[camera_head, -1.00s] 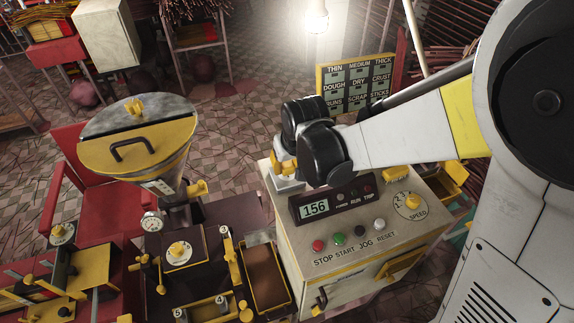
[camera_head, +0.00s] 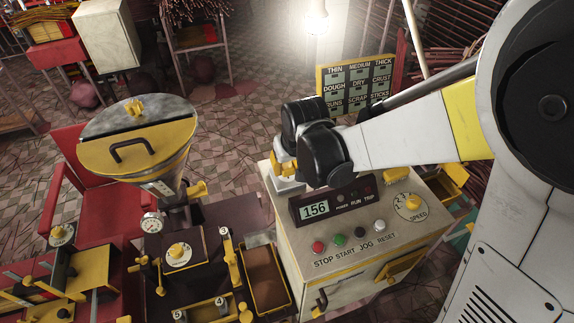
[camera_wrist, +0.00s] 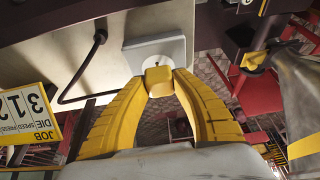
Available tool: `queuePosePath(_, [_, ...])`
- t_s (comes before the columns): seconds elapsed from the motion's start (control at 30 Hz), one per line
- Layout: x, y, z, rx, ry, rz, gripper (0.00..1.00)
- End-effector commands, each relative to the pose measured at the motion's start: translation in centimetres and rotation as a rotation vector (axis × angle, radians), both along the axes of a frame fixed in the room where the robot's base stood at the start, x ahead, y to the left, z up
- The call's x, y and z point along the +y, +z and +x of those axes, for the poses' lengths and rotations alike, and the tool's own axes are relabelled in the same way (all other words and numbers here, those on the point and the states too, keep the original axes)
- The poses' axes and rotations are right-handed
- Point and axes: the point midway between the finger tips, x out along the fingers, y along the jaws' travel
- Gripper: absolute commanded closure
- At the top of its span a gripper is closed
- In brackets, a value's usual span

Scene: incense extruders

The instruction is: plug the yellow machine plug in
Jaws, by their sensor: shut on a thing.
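In the wrist view, the yellow fingers of my gripper (camera_wrist: 158,84) are shut on the yellow plug (camera_wrist: 158,74). The plug is right at a pale socket block (camera_wrist: 168,48) with a round face. It overlaps the lower part of that face, and I cannot tell whether its pins are in. In the head view, my gripper (camera_head: 284,164) is above the same pale block (camera_head: 290,186), at the back left corner of the control cabinet (camera_head: 285,222). The plug is hidden there by the fingers and wrist.
A dark cable (camera_wrist: 76,88) loops beside the socket in the wrist view. The cabinet carries a display reading 156 (camera_head: 315,210), buttons and a speed dial (camera_head: 411,206). A yellow hopper machine (camera_head: 140,150) stands left. A label board (camera_head: 356,85) stands behind my wrist.

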Motion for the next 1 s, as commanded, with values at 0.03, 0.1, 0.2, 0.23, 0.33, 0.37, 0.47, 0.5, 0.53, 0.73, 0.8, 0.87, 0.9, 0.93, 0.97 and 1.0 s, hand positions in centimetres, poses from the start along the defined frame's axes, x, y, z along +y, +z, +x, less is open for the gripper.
queuePosePath(0.03, [0.0, -0.1, 0.0, 0.0, 0.0, 0.0, 1.0])
queuePosePath(0.1, [0.0, -0.2, 0.0, 0.0, 0.0, 0.0, 1.0])
queuePosePath(0.2, [0.0, -0.4, 0.0, 0.0, 0.0, 0.0, 1.0])
queuePosePath(0.23, [0.0, -0.5, 0.0, 0.0, 0.0, 0.0, 1.0])
queuePosePath(0.33, [0.0, -0.7, 0.0, 0.0, 0.0, 0.0, 1.0])
queuePosePath(0.37, [0.0, -0.8, 0.0, 0.0, 0.0, 0.0, 1.0])
queuePosePath(0.47, [0.0, -1.0, 0.0, 0.0, 0.0, 0.0, 1.0])
queuePosePath(0.5, [0.0, -1.0, 0.0, 0.0, 0.0, 0.0, 1.0])
queuePosePath(0.53, [0.0, -1.1, 0.0, 0.0, 0.0, 0.0, 1.0])
queuePosePath(0.73, [0.0, -1.2, 0.0, 0.0, 0.0, 0.0, 0.47])
queuePosePath(0.8, [0.0, -1.2, 0.0, 0.0, 0.0, 0.0, 0.47])
queuePosePath(0.87, [0.0, -1.2, 0.0, 0.0, 0.0, 0.0, 0.47])
queuePosePath(0.9, [0.0, -1.2, 0.0, 0.0, 0.0, 0.0, 0.47])
queuePosePath(0.93, [0.0, -1.2, 0.0, 0.0, 0.0, 0.0, 0.47])
queuePosePath(0.97, [0.0, -1.2, 0.0, 0.0, 0.0, 0.0, 0.47])
queuePosePath(1.0, [0.0, -1.1, 0.0, 0.0, 0.0, 0.0, 0.47])
